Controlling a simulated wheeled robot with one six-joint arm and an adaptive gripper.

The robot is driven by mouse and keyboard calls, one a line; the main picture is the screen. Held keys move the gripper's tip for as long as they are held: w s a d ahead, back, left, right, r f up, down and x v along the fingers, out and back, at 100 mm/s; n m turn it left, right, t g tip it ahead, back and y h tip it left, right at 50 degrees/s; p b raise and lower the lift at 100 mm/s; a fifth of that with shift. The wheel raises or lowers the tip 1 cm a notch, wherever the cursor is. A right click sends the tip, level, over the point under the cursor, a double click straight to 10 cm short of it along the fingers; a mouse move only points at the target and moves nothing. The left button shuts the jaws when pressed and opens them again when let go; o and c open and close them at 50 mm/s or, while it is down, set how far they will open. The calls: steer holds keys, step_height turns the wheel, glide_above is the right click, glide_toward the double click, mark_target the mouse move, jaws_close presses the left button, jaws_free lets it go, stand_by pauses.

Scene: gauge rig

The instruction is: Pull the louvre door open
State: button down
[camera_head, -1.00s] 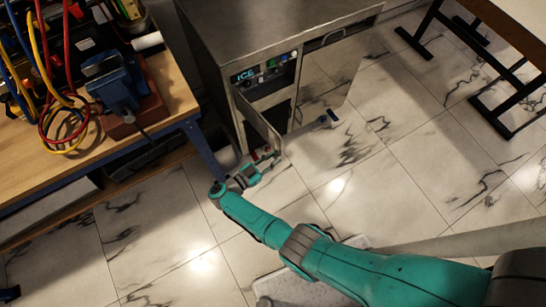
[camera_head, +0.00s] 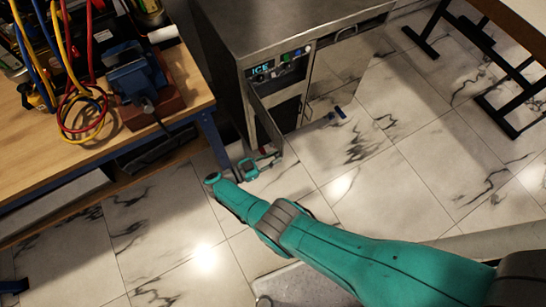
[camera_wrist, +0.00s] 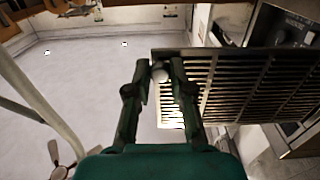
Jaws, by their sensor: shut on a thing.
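The louvre door (camera_head: 264,122) stands ajar on the front of a steel ice machine (camera_head: 285,28), seen at a steep angle in the head view. In the wrist view its slatted panel (camera_wrist: 255,85) fills the right side. My gripper (camera_wrist: 160,75) is shut on a pale round knob (camera_wrist: 160,74) at the door's left edge in that view. The fingers cover part of the knob. In the head view my gripper (camera_head: 266,158) is small, low beside the door's outer edge, and its grip is hard to make out there.
A wooden workbench (camera_head: 40,165) with a blue vise (camera_head: 138,82) and coloured cables stands close on the left. A dark-legged table (camera_head: 490,60) stands at the upper right. The marble-tiled floor (camera_head: 370,190) in front of the machine is mostly clear.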

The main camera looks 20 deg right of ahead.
mark_target(282, 142)
steer(key=c, duration=1)
jaws_free()
steer(key=shift+r, duration=0.15)
steer(key=shift+r, duration=4.9)
steer(key=shift+a, duration=0.1)
